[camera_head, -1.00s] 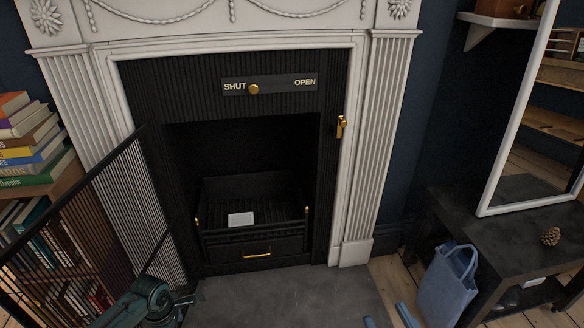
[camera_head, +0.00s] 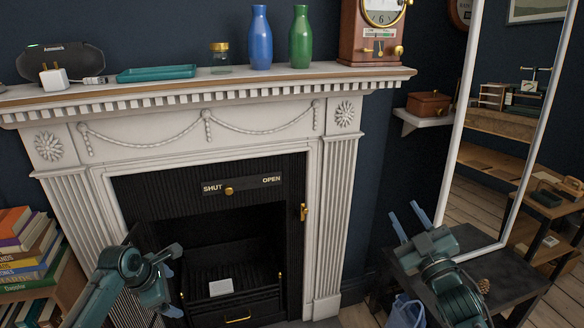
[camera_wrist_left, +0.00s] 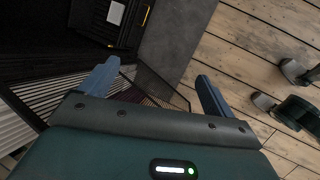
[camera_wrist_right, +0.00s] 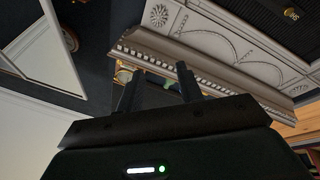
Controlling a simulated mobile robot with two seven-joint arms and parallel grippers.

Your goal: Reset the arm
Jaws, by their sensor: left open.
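My left gripper (camera_head: 171,289) is at the lower left in the head view, in front of the fireplace. In the left wrist view its two blue fingers (camera_wrist_left: 157,82) stand wide apart with nothing between them. My right gripper (camera_head: 409,218) is raised at the right in the head view, fingers pointing up, in front of the dark table and mirror. In the right wrist view its fingers (camera_wrist_right: 159,85) are apart and hold nothing. The fireplace (camera_head: 220,255) has a white block (camera_head: 221,287) on its grate.
The white mantel (camera_head: 230,85) carries a blue bottle (camera_head: 259,40), a green bottle (camera_head: 301,38), a teal tray (camera_head: 157,73), a jar and a clock. Books (camera_head: 30,245) stack at left. A mirror (camera_head: 463,100) stands on the dark table at right; a blue bag (camera_head: 405,312) is below.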

